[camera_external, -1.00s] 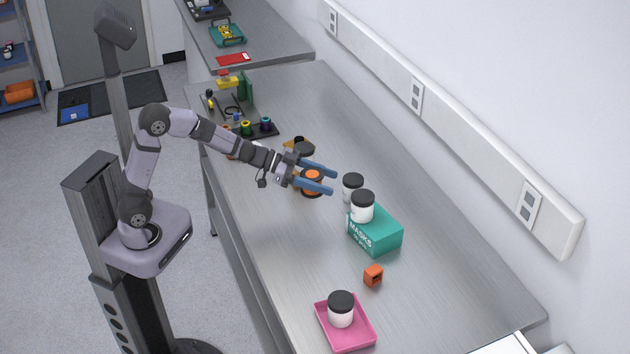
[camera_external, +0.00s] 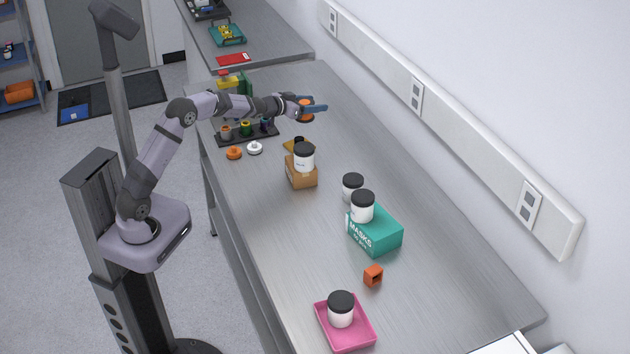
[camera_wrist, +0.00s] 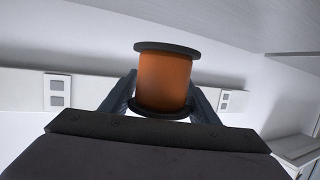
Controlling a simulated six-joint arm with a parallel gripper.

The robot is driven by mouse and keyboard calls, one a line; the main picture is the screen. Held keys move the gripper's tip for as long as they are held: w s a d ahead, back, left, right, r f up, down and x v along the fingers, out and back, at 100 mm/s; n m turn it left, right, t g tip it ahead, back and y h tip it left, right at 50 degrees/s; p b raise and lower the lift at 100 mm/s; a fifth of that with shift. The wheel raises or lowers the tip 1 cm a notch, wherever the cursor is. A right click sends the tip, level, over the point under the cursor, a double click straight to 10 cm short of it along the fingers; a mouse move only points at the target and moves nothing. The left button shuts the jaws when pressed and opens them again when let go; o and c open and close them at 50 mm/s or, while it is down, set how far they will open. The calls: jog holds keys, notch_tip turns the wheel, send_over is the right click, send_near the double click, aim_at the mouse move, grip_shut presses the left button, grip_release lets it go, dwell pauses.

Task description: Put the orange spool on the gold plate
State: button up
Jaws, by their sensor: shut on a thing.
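The orange spool (camera_wrist: 164,80) with black end flanges is held between the two fingers of my gripper (camera_wrist: 160,100) in the wrist view. In the external view my gripper (camera_external: 312,106) is over the far part of the bench, shut on the spool (camera_external: 305,112), which shows partly behind the blue fingers. A small gold plate (camera_external: 292,146) lies on the bench below and a little nearer the camera than the gripper. It is partly hidden behind a white jar with a black lid, and a small dark thing shows at it.
The white jar (camera_external: 303,158) stands on a brown box (camera_external: 300,175). A black rack (camera_external: 247,134) with several coloured spools lies left of the gold plate. Jars, a teal mask box (camera_external: 375,232) and a pink tray (camera_external: 358,336) stand nearer. The bench right of the plate is clear.

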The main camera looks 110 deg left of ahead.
aim_at(306, 99)
jog(key=shift+n+g+y, duration=0.3)
jog(key=shift+n+g, duration=0.3)
jog(key=shift+g, duration=0.1)
jog(key=s+a, duration=0.1)
jog(key=s, duration=0.1)
jog(key=s+a, duration=0.1)
jog(key=shift+s+a+f, duration=0.25)
jog(key=shift+s+a, duration=0.05)
jog(key=shift+s, duration=0.05)
jog(key=shift+f+p, duration=0.7)
jog(key=shift+f, duration=4.3)
jog(key=shift+f, duration=0.1)
jog(key=shift+f, duration=0.15)
jog(key=o, duration=1.3)
jog(key=shift+o, duration=0.2)
jog(key=shift+d+r, duration=0.1)
jog(key=shift+r, duration=0.1)
jog(key=b+v, duration=0.3)
jog(key=v, duration=0.9)
